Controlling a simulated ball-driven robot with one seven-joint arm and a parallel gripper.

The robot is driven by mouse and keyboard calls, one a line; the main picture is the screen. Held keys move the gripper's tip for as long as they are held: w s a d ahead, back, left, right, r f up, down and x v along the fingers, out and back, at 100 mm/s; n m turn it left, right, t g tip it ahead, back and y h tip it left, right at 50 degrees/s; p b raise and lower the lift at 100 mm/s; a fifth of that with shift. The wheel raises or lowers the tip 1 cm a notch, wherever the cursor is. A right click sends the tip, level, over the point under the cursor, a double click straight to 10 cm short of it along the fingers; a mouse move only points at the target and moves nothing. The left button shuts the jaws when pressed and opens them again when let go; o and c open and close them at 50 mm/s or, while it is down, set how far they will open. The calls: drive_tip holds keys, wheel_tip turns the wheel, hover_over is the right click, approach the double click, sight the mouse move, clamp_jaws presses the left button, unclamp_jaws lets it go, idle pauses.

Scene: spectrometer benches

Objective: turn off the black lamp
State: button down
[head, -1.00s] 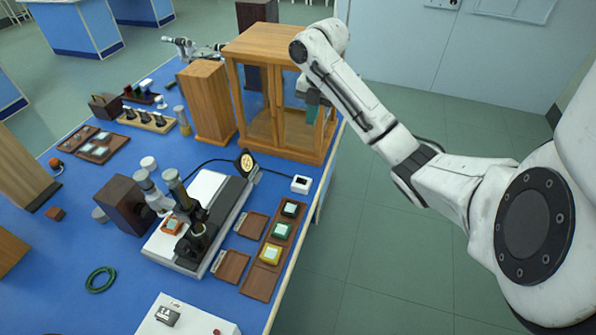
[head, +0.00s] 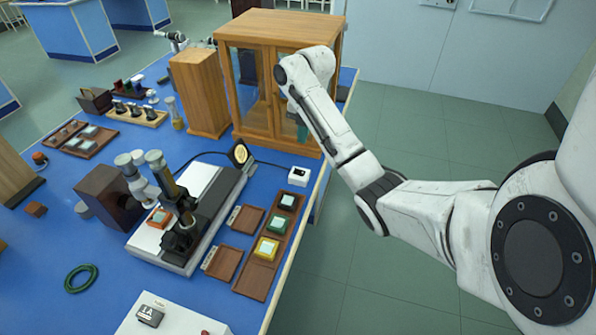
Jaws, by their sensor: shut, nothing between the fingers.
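The black lamp (head: 240,154) stands at the far end of the grey-and-black optical bench, and its round face looks warm and lit. A dark cable runs from near it to a small white switch box (head: 299,176) with a dark mark on top, near the table's right edge. My gripper (head: 302,130) is shut and empty, pointing down in front of the wooden cabinet's right side. It is above and beyond the switch box in the picture, apart from it. My arm's forearm hides part of the gripper.
The glazed wooden cabinet (head: 258,117) stands close behind my gripper. A tall wooden block (head: 200,95) is left of it. A tray with coloured squares (head: 267,250) lies nearer along the right edge. The microscope-like tubes (head: 165,180) rise over the bench. Floor right of the table is clear.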

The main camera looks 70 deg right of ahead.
sight(297, 170)
drive_tip(key=f, duration=0.4)
drive_tip(key=w+f+b, duration=0.1)
drive_tip(key=f, duration=0.3)
drive_tip(key=f+b, duration=0.1)
drive_tip(key=f, duration=0.3)
drive_tip(key=shift+w, duration=0.25)
